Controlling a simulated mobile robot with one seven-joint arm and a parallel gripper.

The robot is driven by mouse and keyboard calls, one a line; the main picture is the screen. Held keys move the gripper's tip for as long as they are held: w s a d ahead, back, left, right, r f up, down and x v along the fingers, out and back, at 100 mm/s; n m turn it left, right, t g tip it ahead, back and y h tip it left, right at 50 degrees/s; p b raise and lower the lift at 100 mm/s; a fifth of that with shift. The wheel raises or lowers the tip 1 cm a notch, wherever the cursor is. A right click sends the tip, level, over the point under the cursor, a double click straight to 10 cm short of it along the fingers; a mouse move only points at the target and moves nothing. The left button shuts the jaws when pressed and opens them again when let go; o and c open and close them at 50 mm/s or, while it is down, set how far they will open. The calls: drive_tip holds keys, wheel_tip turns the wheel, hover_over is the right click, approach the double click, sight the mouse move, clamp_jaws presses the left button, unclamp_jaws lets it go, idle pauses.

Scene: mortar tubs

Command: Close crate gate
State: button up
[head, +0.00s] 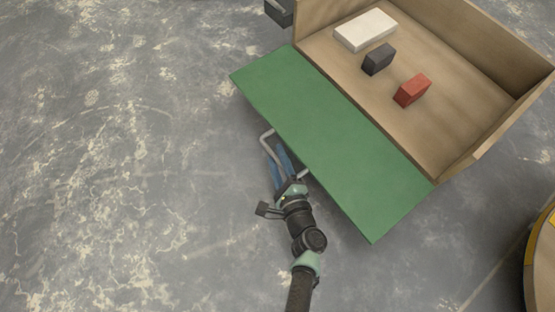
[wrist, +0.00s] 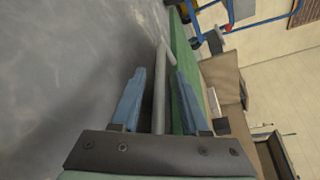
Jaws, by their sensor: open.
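The crate (head: 475,155) is a tan wooden box at the upper right of the head view. Its green gate (head: 325,140) is folded down and outward from the open side, so it is open. A grey bar handle (head: 268,139) sticks out past the gate's outer edge. My gripper (head: 274,152) is at this handle, below the gate's outer edge. In the wrist view the handle (wrist: 161,85) runs between the two blue fingers, which are open with a gap on each side. The gate (wrist: 183,60) shows beside the right finger.
In the crate lie a white block (head: 366,29), a dark block (head: 378,59) and a red block (head: 412,90). A round tub with a yellow marking (head: 540,255) stands at the lower right. The grey floor on the left is clear.

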drive_tip(key=shift+c, duration=0.3)
clamp_jaws()
idle(1.2)
